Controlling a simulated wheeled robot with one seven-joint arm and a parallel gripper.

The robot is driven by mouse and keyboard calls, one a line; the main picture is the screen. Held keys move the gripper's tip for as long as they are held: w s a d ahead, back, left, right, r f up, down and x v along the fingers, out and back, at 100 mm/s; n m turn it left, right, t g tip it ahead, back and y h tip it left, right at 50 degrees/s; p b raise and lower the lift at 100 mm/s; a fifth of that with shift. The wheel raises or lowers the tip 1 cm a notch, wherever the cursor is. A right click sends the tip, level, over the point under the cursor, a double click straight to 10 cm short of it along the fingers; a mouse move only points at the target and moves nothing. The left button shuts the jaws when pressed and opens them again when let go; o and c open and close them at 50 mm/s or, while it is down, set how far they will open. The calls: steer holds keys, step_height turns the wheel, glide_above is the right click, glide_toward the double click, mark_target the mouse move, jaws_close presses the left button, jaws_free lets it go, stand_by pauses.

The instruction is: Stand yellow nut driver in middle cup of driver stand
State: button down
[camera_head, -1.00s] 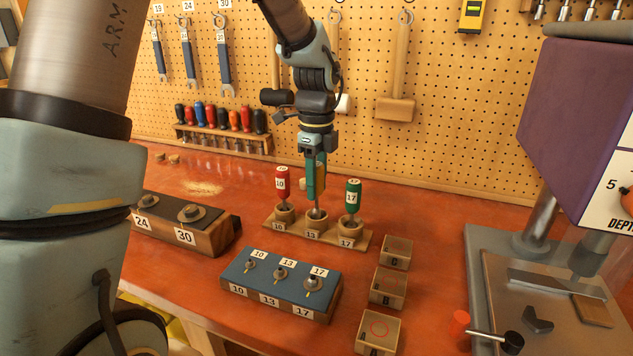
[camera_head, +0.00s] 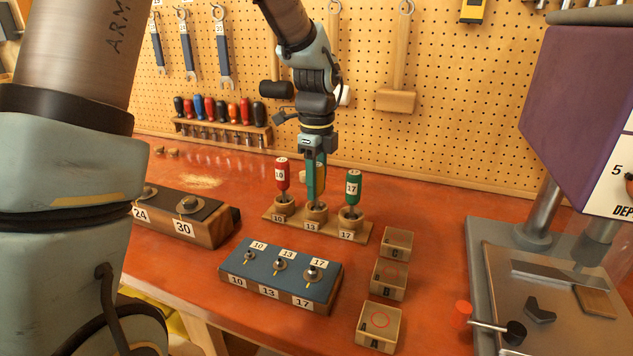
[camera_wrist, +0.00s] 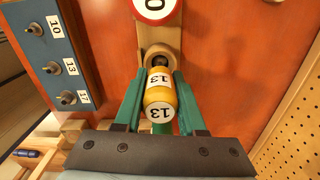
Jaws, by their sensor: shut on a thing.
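The yellow nut driver (camera_wrist: 160,93), marked 13, is held upright between the green fingers of my gripper (camera_wrist: 158,108). In the head view my gripper (camera_head: 315,182) is shut on it above the middle cup (camera_head: 316,213) of the driver stand (camera_head: 361,236). The shaft reaches down to the cup's mouth and appears to enter it; the tip is hidden. The fingers mostly cover the handle in the head view. The wrist view shows the cup (camera_wrist: 150,52) just beyond the handle.
A red driver (camera_head: 281,177) stands in the left cup and a green driver (camera_head: 353,187) in the right. In front are a blue-topped block (camera_head: 262,265) with nuts and several small wooden boxes (camera_head: 387,281). A purple drill press (camera_head: 572,110) stands at right.

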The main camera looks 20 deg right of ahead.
steer(key=shift+c, duration=2)
jaws_free()
step_height(320, 180, up, 10)
steer(key=p, duration=0.8)
steer(key=shift+p, duration=0.4)
steer(key=s+a+f+n+b, duration=0.2)
steer(key=a+f+n, duration=0.1)
steer(key=a+n, duration=1)
steer(key=s+a+f+n+t+b, duration=0.1)
steer(key=s+a+f+n+b, duration=0.1)
steer(key=a+n, duration=1.2)
steer(key=a, duration=0.3)
steer(key=shift+f+t, duration=0.3)
steer(key=shift+f, duration=0.1)
